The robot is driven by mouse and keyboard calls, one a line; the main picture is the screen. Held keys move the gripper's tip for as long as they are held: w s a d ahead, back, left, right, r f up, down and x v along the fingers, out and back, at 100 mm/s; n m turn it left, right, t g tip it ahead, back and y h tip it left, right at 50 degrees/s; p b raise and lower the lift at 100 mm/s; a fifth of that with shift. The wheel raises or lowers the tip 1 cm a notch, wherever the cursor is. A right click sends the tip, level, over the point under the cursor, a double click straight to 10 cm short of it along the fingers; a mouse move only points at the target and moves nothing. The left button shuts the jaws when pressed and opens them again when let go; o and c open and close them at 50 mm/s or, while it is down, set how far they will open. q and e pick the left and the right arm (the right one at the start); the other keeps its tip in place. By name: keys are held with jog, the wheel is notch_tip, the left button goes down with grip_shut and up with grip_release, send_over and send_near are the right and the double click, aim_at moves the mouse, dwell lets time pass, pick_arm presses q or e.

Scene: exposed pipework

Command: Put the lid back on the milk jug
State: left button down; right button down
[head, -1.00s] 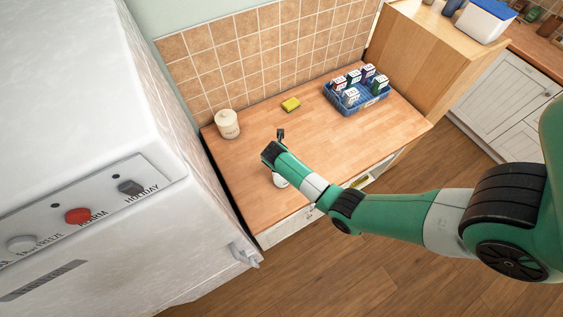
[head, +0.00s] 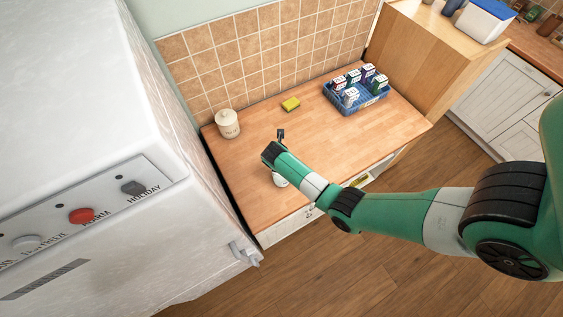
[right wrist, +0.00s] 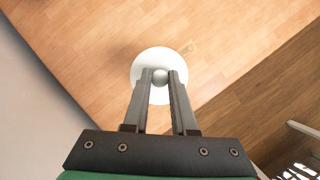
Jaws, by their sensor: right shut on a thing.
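My right gripper (right wrist: 160,78) is shut on the grey knob of a round white lid (right wrist: 157,57), seen from above in the right wrist view. In the head view a small white piece (head: 280,181) shows below my right forearm, over the wooden counter. Whether this is the lid or the jug under it cannot be told, as my arm hides most of it. What lies directly under the lid is hidden. A cream lidded pot (head: 228,124) stands upright at the back left of the counter, apart from my gripper. My left gripper is not in view.
The wooden counter (head: 330,145) is mostly clear. A blue basket (head: 360,103) of small boxes stands at the back right. A large white freezer (head: 110,100) borders the counter on the left.

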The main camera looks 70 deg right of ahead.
jog(key=shift+c, duration=0.8)
grip_release()
notch_tip(320, 180, up, 5)
jog(key=p, duration=0.5)
jog(key=shift+r+p, duration=0.3)
jog(key=shift+r, duration=0.7)
grip_shut()
jog(key=shift+f, duration=0.1)
dwell(0.7)
